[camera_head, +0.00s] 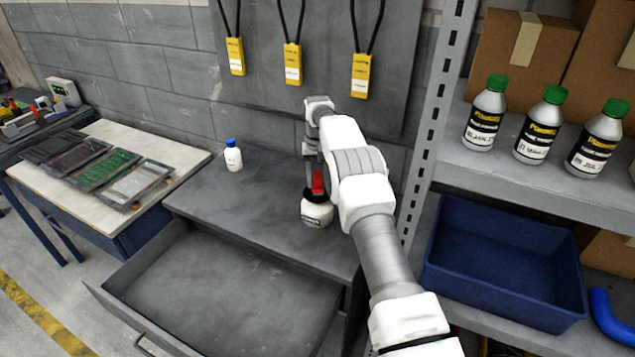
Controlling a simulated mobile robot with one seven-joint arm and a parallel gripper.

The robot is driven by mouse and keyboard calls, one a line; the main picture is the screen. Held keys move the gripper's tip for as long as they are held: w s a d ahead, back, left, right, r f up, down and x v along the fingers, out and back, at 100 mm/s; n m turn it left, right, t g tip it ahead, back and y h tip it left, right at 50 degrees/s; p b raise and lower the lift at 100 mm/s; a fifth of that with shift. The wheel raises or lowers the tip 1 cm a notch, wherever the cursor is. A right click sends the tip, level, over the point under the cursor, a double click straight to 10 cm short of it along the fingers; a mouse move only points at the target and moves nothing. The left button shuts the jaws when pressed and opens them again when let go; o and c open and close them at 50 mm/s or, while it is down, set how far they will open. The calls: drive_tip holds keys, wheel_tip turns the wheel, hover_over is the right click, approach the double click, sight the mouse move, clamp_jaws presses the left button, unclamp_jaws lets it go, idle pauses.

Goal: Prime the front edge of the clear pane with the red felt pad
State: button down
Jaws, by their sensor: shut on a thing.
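My gripper (315,182) is shut on the red felt pad (318,183), above a white pot (317,214) with a dark top on the grey cabinet. The pad is small in view and partly covered by my arm. I cannot tell whether its lower end touches or enters the pot. The clear pane (137,184) appears to be the pale, see-through one in a dark frame, nearest in a row of framed panes lying flat on the light bench at the left. A green pane (107,169) lies beside it. My gripper is well to the right of the panes.
A white bottle with a blue cap (232,156) stands on the cabinet top (265,205), left of my gripper. The drawer (220,305) below is open and looks empty. A metal shelf (535,180) with green-capped bottles and a blue bin (500,265) stands at the right.

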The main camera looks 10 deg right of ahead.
sight(318, 176)
drive_tip(key=shift+r+p, duration=1.35)
drive_tip(key=shift+r, duration=1)
drive_tip(key=shift+f, duration=0.1)
